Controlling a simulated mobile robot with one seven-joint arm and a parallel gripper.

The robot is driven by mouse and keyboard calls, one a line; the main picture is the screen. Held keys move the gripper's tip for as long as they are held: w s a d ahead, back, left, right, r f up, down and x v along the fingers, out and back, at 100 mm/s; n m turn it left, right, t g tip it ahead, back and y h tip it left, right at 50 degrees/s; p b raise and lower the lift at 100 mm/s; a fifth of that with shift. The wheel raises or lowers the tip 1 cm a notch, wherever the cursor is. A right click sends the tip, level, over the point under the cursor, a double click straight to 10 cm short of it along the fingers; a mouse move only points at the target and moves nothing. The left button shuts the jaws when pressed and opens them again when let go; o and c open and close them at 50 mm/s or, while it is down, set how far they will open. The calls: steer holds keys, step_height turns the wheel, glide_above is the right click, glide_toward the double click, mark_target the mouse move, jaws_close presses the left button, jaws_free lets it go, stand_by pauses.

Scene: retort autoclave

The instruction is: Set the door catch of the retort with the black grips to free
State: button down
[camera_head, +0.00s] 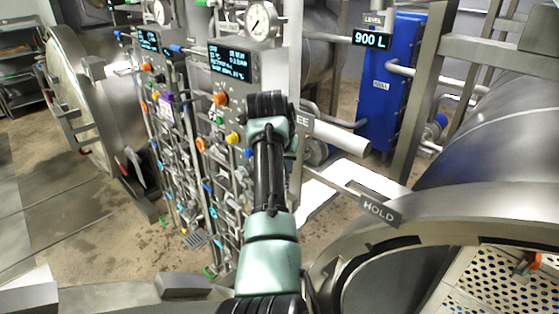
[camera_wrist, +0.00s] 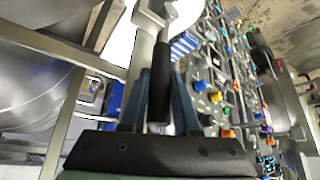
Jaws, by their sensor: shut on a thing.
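In the wrist view my gripper (camera_wrist: 158,103) has its two blue-grey fingers closed on either side of an upright black grip (camera_wrist: 160,75). The grip joins a pale metal arm (camera_wrist: 150,20) at the top of that view. In the head view my wrist hides the fingertips and the grip. A plate ending in "EE" (camera_head: 302,121) shows just right of my wrist, its first letters hidden. A "HOLD" plate (camera_head: 379,208) stands lower right, away from my gripper. The near retort's round metal rim (camera_head: 440,230) fills the lower right.
A panel of valves and coloured knobs (camera_head: 235,130) stands close left of my arm, with gauges and displays above. Another round door (camera_head: 75,100) stands at the far left. A blue unit (camera_head: 392,80) marked 900 L is behind. Perforated trays (camera_head: 470,285) show inside the near retort.

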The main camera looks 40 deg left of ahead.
stand_by(0.4)
steer(key=c, duration=0.7)
jaws_free()
steer(key=shift+a, duration=0.15)
steer(key=shift+o, duration=0.2)
steer(key=b+v, duration=0.6)
steer(key=v, duration=0.7)
steer(key=shift+b, duration=0.3)
